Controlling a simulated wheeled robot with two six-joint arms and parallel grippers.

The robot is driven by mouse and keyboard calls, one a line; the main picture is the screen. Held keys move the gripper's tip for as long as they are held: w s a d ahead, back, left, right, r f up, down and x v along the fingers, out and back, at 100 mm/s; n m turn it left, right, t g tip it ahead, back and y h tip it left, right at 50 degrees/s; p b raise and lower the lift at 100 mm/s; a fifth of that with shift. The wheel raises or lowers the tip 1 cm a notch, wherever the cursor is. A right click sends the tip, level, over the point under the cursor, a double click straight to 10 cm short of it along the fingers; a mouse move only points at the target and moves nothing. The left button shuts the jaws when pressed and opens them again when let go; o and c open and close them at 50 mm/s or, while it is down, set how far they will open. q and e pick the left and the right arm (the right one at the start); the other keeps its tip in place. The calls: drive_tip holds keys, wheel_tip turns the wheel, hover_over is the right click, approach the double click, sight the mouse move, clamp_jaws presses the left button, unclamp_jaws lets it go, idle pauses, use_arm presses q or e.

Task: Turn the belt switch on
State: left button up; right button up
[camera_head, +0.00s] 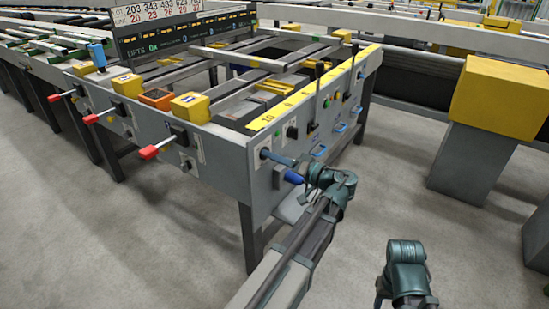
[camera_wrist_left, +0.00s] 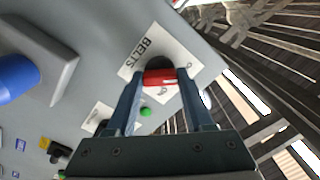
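The belt switch (camera_wrist_left: 160,77) shows a red face in the left wrist view, on a white plate marked BELTS (camera_wrist_left: 147,55). My left gripper (camera_wrist_left: 161,85) is open in front of it, one finger on each side of the red part. I cannot tell whether the fingers touch it. In the head view, my left gripper (camera_head: 266,154) reaches the near corner of the grey panel (camera_head: 228,165), and its fingers hide the switch. In the head view, my right arm is at the lower right, with no fingers showing.
A blue knob (camera_head: 294,177) sticks out just below my left gripper; it also shows in the left wrist view (camera_wrist_left: 16,77). Red-tipped levers (camera_head: 149,152) stick out of the left side. A yellow-topped pedestal (camera_head: 498,97) stands at right. Floor between is clear.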

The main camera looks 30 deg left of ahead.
use_arm(q)
clamp_jaws()
drive_tip(key=shift+m, duration=9.1)
drive_tip(key=o, duration=0.7)
unclamp_jaws()
drive_tip(key=shift+c, duration=0.2)
